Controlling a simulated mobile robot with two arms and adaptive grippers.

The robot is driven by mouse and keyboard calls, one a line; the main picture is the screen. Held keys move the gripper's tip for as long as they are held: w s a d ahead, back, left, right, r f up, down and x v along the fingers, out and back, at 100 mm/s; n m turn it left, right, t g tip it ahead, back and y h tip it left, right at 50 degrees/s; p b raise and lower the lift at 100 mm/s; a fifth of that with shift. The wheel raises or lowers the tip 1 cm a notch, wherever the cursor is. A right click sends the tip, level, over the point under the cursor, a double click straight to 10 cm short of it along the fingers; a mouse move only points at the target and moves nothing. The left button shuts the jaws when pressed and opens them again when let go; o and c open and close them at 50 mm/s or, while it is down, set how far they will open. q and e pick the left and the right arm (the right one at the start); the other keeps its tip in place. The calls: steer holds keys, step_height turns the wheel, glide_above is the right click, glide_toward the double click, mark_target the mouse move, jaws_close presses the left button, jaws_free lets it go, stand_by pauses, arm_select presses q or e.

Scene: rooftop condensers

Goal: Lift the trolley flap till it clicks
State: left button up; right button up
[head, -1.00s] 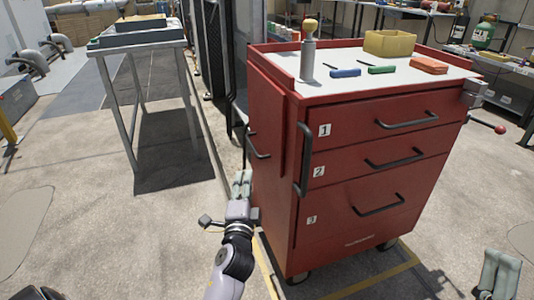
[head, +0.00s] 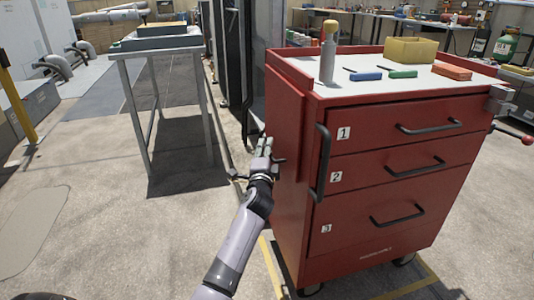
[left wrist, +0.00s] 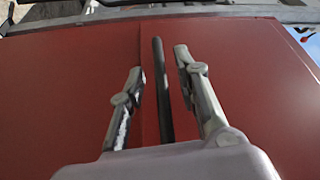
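The red trolley (head: 380,190) stands at the right in the head view. Its flap (head: 285,125) is a red panel hanging down along the trolley's left side. My left gripper (head: 264,147) is beside this panel, over the flap's dark bar handle, which it mostly hides there. In the left wrist view the handle (left wrist: 162,95) runs between the two fingers of my left gripper (left wrist: 158,65). The fingers are apart, with gaps on both sides of the bar. My right gripper is out of view.
A bottle with a yellow top (head: 328,55), blue and green items, an orange item and a yellow bin (head: 411,50) stand on the trolley's top. A dark vertical handle (head: 321,162) juts from its front left corner. A grey table (head: 160,42) stands left; floor between is clear.

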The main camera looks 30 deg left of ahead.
arm_select(q)
steer(key=shift+w+a, duration=0.15)
steer(key=shift+w, duration=0.15)
steer(key=shift+c, duration=0.4)
jaws_close()
stand_by(0.4)
